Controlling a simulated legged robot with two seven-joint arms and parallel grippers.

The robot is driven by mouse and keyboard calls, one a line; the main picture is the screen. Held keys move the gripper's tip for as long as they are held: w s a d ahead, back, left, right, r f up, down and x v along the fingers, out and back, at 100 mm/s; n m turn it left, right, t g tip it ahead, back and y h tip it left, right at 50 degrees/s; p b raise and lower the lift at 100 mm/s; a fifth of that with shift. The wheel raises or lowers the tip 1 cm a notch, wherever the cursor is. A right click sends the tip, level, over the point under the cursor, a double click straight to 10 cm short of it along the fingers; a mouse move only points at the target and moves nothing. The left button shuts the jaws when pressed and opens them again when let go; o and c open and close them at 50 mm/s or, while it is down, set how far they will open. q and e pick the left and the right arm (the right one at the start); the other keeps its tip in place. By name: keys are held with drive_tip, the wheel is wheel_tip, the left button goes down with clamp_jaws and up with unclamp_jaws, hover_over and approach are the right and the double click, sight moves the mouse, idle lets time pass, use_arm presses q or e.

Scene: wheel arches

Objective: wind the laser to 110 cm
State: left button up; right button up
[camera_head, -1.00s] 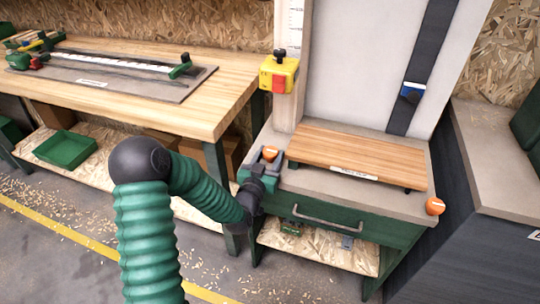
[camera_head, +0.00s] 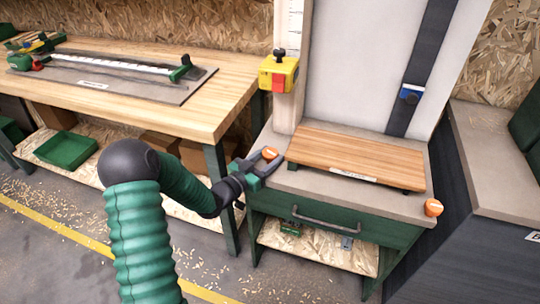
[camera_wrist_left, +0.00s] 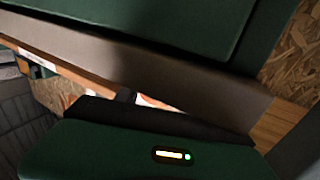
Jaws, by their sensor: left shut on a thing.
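The yellow laser housing (camera_head: 278,75), with a red face and a black knob on top, sits on the pale upright post with a printed scale (camera_head: 292,22). The scale's figures are too small to read. An orange knob (camera_head: 269,153) is at the left corner of the grey-topped green bench. My left gripper (camera_head: 270,160) is shut on this orange knob, its fingers pointing right. In the left wrist view the green gripper body fills the bottom, and an orange part (camera_wrist_left: 152,101) shows just beyond it. My right gripper is not in view.
A slatted wooden board (camera_head: 355,158) lies on the bench top. A second orange knob (camera_head: 433,207) is at the bench's right corner. A metal drawer handle (camera_head: 322,219) is on the front. A wooden workbench (camera_head: 190,100) stands to the left. A dark strap (camera_head: 425,75) hangs on the pale panel.

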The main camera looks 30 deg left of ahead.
use_arm(q)
drive_tip(key=m+h, duration=0.1)
drive_tip(key=h, duration=0.1)
drive_tip(key=m+g+h+p, duration=0.1)
drive_tip(key=m+h, duration=0.1)
drive_tip(key=shift+a, duration=0.2)
drive_tip(key=m+g+h, duration=0.1)
drive_tip(key=h, duration=0.1)
drive_tip(key=shift+m+h+p, duration=0.3)
drive_tip(key=m+g+h, duration=0.2)
drive_tip(key=shift+f+h, duration=0.1)
drive_tip(key=shift+h, duration=0.3)
drive_tip(key=shift+m+g+h, duration=0.7)
drive_tip(key=shift+g, duration=0.2)
drive_tip(key=shift+w+r, duration=0.1)
drive_tip(key=shift+r, duration=0.1)
drive_tip(key=o, duration=1.4)
drive_tip(key=shift+f+b, duration=0.1)
drive_tip(key=shift+b, duration=0.2)
drive_tip(key=shift+c, duration=0.2)
